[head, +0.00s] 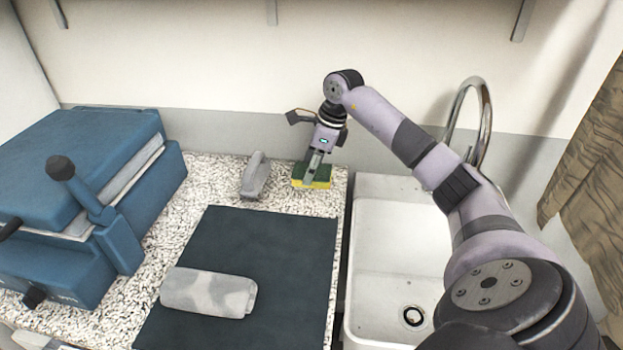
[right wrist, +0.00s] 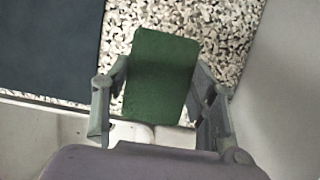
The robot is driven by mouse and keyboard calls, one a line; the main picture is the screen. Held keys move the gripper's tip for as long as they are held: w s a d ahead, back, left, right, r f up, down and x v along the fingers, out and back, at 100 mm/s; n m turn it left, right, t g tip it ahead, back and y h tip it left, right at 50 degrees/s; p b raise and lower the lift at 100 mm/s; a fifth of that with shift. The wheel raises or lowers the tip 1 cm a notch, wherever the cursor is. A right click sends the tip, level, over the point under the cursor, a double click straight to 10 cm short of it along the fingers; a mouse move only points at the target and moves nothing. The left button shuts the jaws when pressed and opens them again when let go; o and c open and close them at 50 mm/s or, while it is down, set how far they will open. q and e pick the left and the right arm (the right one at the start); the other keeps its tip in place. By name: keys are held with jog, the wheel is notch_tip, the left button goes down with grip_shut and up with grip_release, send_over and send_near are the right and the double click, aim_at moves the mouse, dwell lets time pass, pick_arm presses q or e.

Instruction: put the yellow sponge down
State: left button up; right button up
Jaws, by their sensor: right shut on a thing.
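The yellow sponge (head: 321,184) has a green scouring top and a yellow lower side. It is at the back right corner of the speckled counter, close to the sink. My right gripper (head: 313,168) points down from above and is shut on the sponge. In the right wrist view the green face of the sponge (right wrist: 160,78) sits between the two fingers of my right gripper (right wrist: 160,105), with speckled counter behind it. I cannot tell whether the sponge's underside touches the counter. My left gripper is not in view.
A grey iron-shaped object (head: 255,177) stands left of the sponge. A dark mat (head: 285,245) with a rolled grey cloth (head: 208,292) lies in front. A blue press (head: 75,190) fills the left. The white sink (head: 385,240) with its tall faucet (head: 484,110) is at right.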

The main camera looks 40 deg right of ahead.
aim_at(326, 172)
notch_tip(326, 172, down, 4)
jog(key=shift+r, duration=0.1)
jog(key=shift+f, duration=0.25)
jog(key=o, duration=1.3)
jog(key=shift+r+p, duration=0.25)
jog(key=shift+p, duration=0.1)
jog(key=p+v, duration=0.6)
jog(key=v, duration=0.5)
jog(key=shift+s+d+r+p, duration=0.1)
jog(key=shift+d+r+p, duration=0.1)
jog(key=shift+r+p, duration=0.1)
